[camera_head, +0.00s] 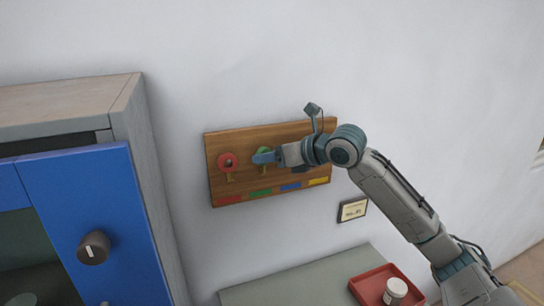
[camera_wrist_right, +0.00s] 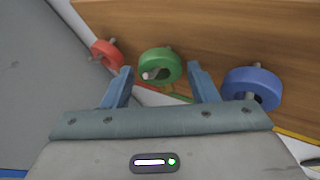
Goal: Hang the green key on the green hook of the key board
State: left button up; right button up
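The wooden key board (camera_head: 238,142) is mounted on the wall, with red, green, blue and yellow labels along its lower edge. The green key (camera_head: 264,149) is at the board above the green label (camera_head: 261,193). In the right wrist view its round green head (camera_wrist_right: 160,55) has a peg end showing in its hole, so it appears to hang on that hook. My right gripper (camera_head: 263,157) is in front of it. In the wrist view the fingers (camera_wrist_right: 161,76) are apart on either side of the green head, with gaps showing. My left gripper is not in view.
A red key (camera_head: 228,162) hangs left of the green one, and a blue key (camera_wrist_right: 252,88) hangs on the right. A cabinet with a blue door (camera_head: 95,205) stands left.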

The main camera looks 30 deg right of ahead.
jog(key=shift+o, duration=1)
jog(key=shift+a, duration=0.1)
jog(key=b+v, duration=1.1)
jog(key=b, duration=0.1)
jog(key=shift+b, duration=0.3)
